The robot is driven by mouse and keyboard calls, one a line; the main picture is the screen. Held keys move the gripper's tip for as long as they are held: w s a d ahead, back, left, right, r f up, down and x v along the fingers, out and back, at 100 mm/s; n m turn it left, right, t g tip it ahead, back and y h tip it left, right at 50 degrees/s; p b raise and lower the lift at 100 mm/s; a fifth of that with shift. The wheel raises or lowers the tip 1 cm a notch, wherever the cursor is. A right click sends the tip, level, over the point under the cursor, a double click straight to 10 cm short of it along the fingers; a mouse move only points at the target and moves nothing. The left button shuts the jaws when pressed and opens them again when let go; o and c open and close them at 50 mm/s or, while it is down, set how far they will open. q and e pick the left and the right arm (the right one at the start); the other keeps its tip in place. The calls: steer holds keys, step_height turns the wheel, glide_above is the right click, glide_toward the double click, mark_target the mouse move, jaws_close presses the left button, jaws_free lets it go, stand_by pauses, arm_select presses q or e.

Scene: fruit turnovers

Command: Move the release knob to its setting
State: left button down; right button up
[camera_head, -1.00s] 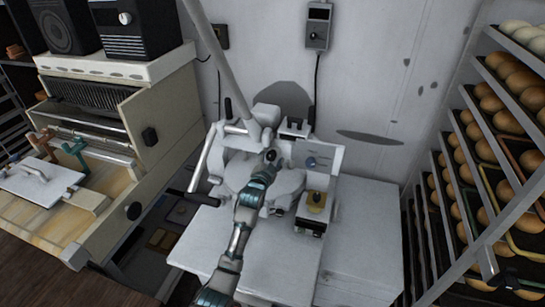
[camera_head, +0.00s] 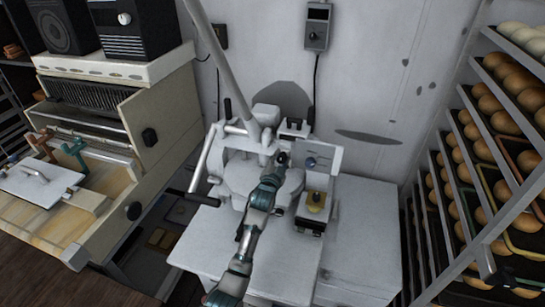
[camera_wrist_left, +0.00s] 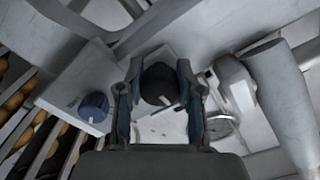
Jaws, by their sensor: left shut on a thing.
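The press-like white machine (camera_head: 240,182) stands against the wall on a white table. My left gripper (camera_head: 280,162) reaches up to the front of the machine. In the left wrist view, a black round knob (camera_wrist_left: 159,84) with a pale pointer mark sits between the two fingers of my left gripper (camera_wrist_left: 160,95), which is shut on it. In the head view the knob (camera_head: 284,156) is a small dark shape at the gripper's tip. A blue knob (camera_head: 311,162) is on the panel to the right; it also shows in the left wrist view (camera_wrist_left: 93,107). No setting label is readable. My right gripper is not in view.
A long grey lever (camera_head: 222,62) rises from the machine. A bread rack (camera_head: 470,185) is at the right, a wooden-topped machine (camera_head: 150,150) at the left. The table's right part (camera_head: 365,225) is clear.

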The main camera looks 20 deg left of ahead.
arm_select(q)
steer(key=shift+d+r, duration=0.2)
steer(key=shift+d, duration=0.1)
steer(key=shift+a, duration=0.1)
steer(key=c, duration=0.8)
jaws_free()
steer(key=shift+o, duration=0.4)
steer(key=shift+d+f, duration=0.1)
steer(key=shift+d, duration=0.3)
steer(key=s, duration=1.1)
steer(key=shift+s, duration=0.35)
steer(key=shift+a, duration=0.2)
